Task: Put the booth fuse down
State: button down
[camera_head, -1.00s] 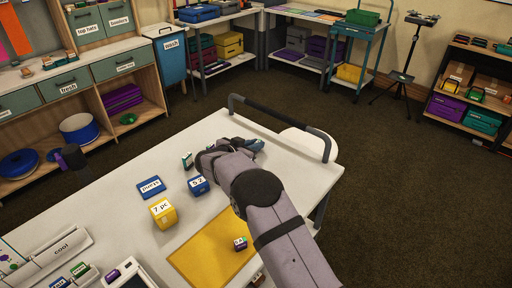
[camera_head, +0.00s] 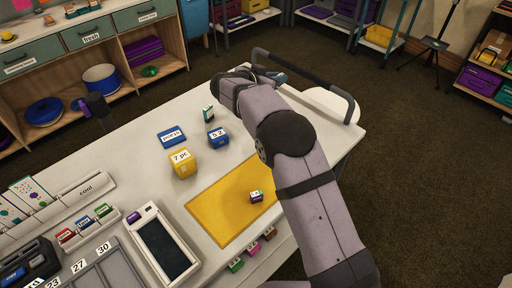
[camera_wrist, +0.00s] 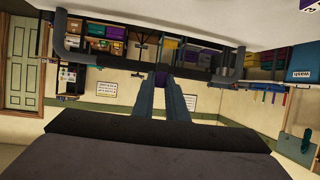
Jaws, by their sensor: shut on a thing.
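My gripper (camera_head: 276,76) is above the far end of the white table, near the dark rail, with its fingers pointing away from the head camera. In the wrist view my gripper (camera_wrist: 160,90) shows two blue-grey fingers close together. A small dark purple thing, taken as the booth fuse (camera_wrist: 160,78), shows between the fingertips; its label and shape are too small to read. In the head view the held thing cannot be made out against the fingers and arm.
The white table (camera_head: 130,165) carries a yellow mat (camera_head: 215,205) with a small cube (camera_head: 257,197), a yellow box (camera_head: 183,163), two blue items (camera_head: 217,137) and a small green-white piece (camera_head: 208,113). The dark rail (camera_head: 320,75) edges the far end. The mat is mostly bare.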

jog(key=s+a+r+n+t+y+p, duration=0.1)
jog(key=s+a+r+n+y+p, duration=0.25)
jog(key=a, duration=0.95)
jog(key=s+a+r+n+t+y+p, duration=0.15)
jog(key=s+a+r, duration=0.45)
jog(key=a, duration=0.8)
jog(key=s+a+n+y+p, duration=0.1)
jog(key=s+a+n+y, duration=0.1)
jog(key=s+a, duration=0.5)
jog(key=s+a+n+y+p, duration=0.1)
jog(key=s+a+y, duration=0.1)
jog(key=s+a, duration=0.5)
jog(key=s+d+f+n+y+p, duration=0.1)
jog(key=s+f+n+y+p, duration=0.1)
jog(key=s, duration=1.1)
jog(key=m+h, duration=0.7)
jog(key=h, duration=0.1)
send_over(219, 226)
notch_tip(219, 226, down, 7)
jog(key=shift+g, duration=0.35)
jog(key=shift+f+p, duration=0.75)
jog(key=shift+f, duration=4.4)
